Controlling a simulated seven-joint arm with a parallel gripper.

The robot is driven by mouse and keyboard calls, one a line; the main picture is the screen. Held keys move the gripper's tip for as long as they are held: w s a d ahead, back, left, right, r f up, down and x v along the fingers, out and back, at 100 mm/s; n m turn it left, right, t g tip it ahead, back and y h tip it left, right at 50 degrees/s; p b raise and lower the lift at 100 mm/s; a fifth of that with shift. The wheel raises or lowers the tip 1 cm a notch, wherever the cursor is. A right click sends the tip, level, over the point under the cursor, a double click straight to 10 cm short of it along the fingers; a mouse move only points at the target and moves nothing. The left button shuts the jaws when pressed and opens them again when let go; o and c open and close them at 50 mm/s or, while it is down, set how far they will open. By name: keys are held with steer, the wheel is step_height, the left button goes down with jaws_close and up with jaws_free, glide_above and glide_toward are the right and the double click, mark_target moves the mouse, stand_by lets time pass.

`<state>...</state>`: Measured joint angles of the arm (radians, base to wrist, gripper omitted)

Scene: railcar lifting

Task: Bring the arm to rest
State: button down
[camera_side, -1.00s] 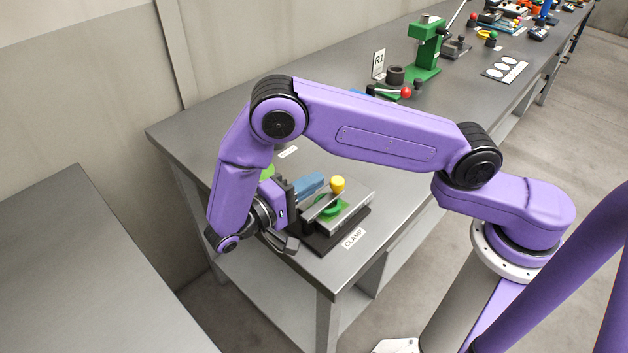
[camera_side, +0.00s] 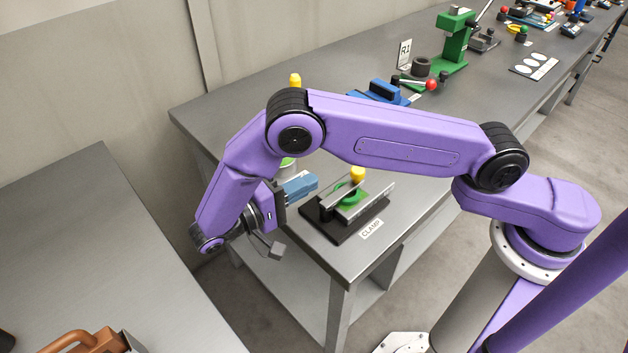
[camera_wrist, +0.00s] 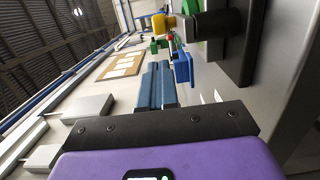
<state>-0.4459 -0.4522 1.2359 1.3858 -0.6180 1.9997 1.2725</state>
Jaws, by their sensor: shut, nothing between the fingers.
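My gripper (camera_side: 314,183) is at the near left end of the grey bench, with its blue fingers pointing right toward the clamp fixture. The fingers are together and empty; they also show side by side in the wrist view (camera_wrist: 158,68). The clamp fixture (camera_side: 345,208) has a black base, a green part and a yellow knob. It stands on the bench just right of the fingertips, with a visible gap between them. My purple arm is bent, with its elbow raised over the bench.
Farther along the bench (camera_side: 390,240) are a blue fixture (camera_side: 384,92), a red-knobbed lever (camera_side: 431,85) and a green press (camera_side: 455,42). A second grey table (camera_side: 85,235) at left carries a brown-handled object (camera_side: 90,338). A floor gap separates the tables.

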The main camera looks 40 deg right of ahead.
steer(key=shift+d+r+y, duration=0.2)
steer(key=shift+r+y, duration=0.1)
steer(key=shift+r, duration=0.05)
steer(key=s+d+r+n+t+y, duration=0.1)
steer(key=s+d+r+n+y, duration=0.3)
steer(key=s+d+n+y, duration=0.3)
steer(key=s+d+r+n+t+y, duration=0.1)
steer(key=s+d+r+n+y, duration=0.4)
steer(key=s, duration=0.8)
steer(key=d+n+y, duration=0.1)
steer(key=d+y, duration=0.2)
steer(key=y, duration=0.2)
steer(key=shift+s+r+n+y, duration=0.3)
steer(key=shift+s+n, duration=0.1)
